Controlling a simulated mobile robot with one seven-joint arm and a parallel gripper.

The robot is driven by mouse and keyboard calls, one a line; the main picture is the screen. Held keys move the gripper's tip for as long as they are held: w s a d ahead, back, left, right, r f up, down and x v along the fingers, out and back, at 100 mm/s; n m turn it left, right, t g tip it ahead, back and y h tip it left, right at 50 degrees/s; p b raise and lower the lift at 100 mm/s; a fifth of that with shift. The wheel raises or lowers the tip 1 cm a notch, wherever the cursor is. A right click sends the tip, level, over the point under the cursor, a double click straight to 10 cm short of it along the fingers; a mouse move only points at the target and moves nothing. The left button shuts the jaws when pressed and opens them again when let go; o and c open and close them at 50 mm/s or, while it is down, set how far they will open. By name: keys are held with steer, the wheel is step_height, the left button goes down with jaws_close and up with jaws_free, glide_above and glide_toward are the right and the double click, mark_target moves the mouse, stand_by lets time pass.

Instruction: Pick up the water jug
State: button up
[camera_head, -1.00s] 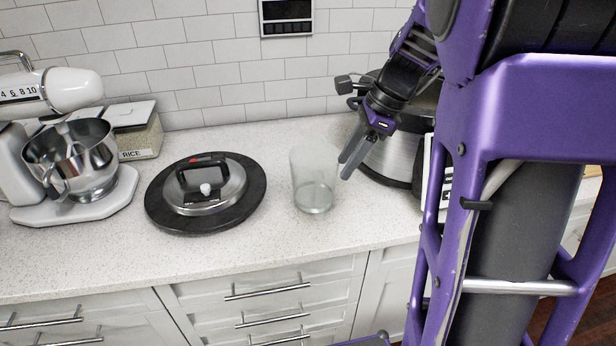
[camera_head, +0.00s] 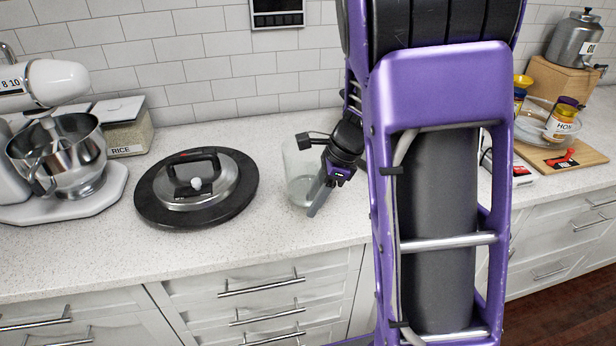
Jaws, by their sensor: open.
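A clear glass jug (camera_head: 297,188), the likely water jug, stands upright on the white speckled counter, in the middle of the head view. My gripper (camera_head: 318,197) is open and points down at the jug's right side. Its fingers overlap the jug in the picture and hide part of it. I cannot tell whether they are around the jug, beside it or touching it.
A pressure-cooker lid (camera_head: 200,182) lies on a dark round board (camera_head: 148,207) left of the jug. A stand mixer (camera_head: 60,160) and a rice container (camera_head: 127,127) stand farther left. At right are a glass bowl (camera_head: 531,133), jars (camera_head: 562,122) and a metal canister (camera_head: 575,40).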

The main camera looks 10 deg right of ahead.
steer(key=shift+f, duration=0.1)
steer(key=shift+c, duration=0.3)
jaws_close()
stand_by(1.1)
